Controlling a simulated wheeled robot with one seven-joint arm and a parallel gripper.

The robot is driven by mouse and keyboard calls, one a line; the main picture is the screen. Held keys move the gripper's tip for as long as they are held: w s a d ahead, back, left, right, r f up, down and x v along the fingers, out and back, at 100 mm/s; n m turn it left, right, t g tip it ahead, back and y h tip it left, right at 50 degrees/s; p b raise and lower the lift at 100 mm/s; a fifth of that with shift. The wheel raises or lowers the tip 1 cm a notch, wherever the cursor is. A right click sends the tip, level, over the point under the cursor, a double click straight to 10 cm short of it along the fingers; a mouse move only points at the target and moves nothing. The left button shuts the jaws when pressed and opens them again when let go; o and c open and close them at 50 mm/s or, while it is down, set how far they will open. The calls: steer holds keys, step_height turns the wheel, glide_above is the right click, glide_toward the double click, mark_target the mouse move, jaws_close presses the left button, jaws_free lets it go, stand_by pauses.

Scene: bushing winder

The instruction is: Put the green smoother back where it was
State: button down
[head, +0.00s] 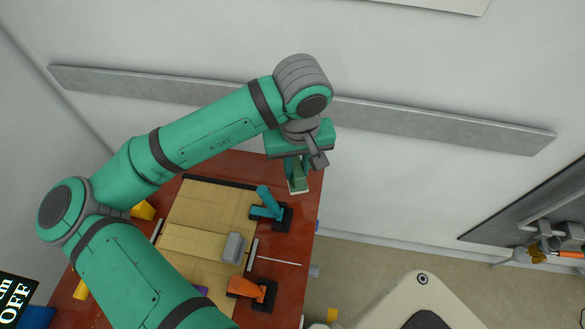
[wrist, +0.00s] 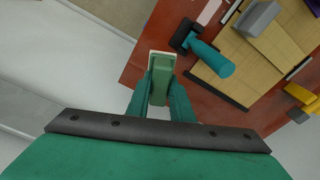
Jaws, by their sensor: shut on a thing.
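The green smoother (wrist: 160,73) is between the two fingers of my gripper (wrist: 161,92) in the wrist view, with a pale base at its far end. In the head view, the smoother (head: 298,184) shows below my gripper (head: 296,165), at the back right corner of the red-brown table (head: 240,165). My gripper is shut on it. In the wrist view it overlaps the table's edge. I cannot tell whether its base touches the tabletop. My fingers hide part of it.
A teal-handled tool (head: 268,203) on a black holder stands near the smoother. An orange-handled tool (head: 247,288) is further along the right side. A grey block (head: 235,248) rests on the tan board (head: 190,215). A wall with a grey rail (head: 430,124) is behind.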

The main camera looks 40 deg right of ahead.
steer(key=w+d+f, duration=0.1)
steer(key=f, duration=0.1)
steer(key=w+f, duration=0.2)
steer(key=w+d+f, duration=0.1)
steer(key=f, duration=0.1)
steer(key=shift+w+d, duration=0.3)
steer(key=shift+w, duration=0.1)
steer(key=shift+w+f, duration=0.15)
steer(key=shift+f, duration=1.5)
steer(key=c, duration=1.6)
jaws_free()
steer(key=shift+f, duration=0.15)
steer(key=shift+o, duration=0.2)
step_height(320, 180, up, 12)
steer(key=shift+s+a, duration=0.15)
steer(key=shift+s, duration=0.3)
